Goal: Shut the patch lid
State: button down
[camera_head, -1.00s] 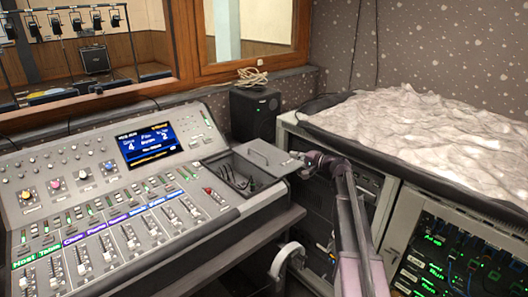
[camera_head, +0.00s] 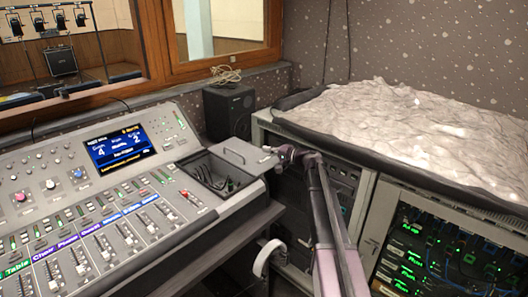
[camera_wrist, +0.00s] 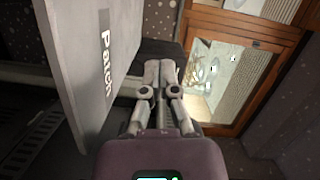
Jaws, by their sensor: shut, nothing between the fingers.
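The patch lid (camera_head: 246,156) is a grey panel standing open at the right side of the cable compartment (camera_head: 212,181) in the mixing desk. In the wrist view the lid (camera_wrist: 88,60), labelled "Patch", stands steeply at the left. My gripper (camera_head: 268,151) is at the lid's right edge in the head view. In the wrist view my gripper (camera_wrist: 160,68) is shut and empty, just right of the lid's labelled face. I cannot tell whether it touches the lid. The lid's hinge is not clear in either view.
The desk (camera_head: 70,210) carries faders, knobs and a lit screen (camera_head: 122,148). A black speaker (camera_head: 229,110) stands behind the lid. A rack (camera_head: 335,185) under a crumpled pale cover (camera_head: 410,120) lies to the right. A wood-framed window (camera_wrist: 235,70) shows in the wrist view.

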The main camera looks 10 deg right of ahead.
aim_at(246, 157)
jog(key=x, duration=0.8)
jog(key=shift+w+a, duration=0.25)
jog(key=shift+w, duration=0.05)
jog(key=shift+s+a+f+b, duration=0.3)
jog(key=shift+s+a+b, duration=0.15)
jog(key=shift+s+a, duration=0.35)
jog(key=shift+s+a+f, duration=0.1)
jog(key=shift+s+a, duration=0.3)
jog(key=shift+a, duration=0.4)
jog(key=shift+a, duration=0.1)
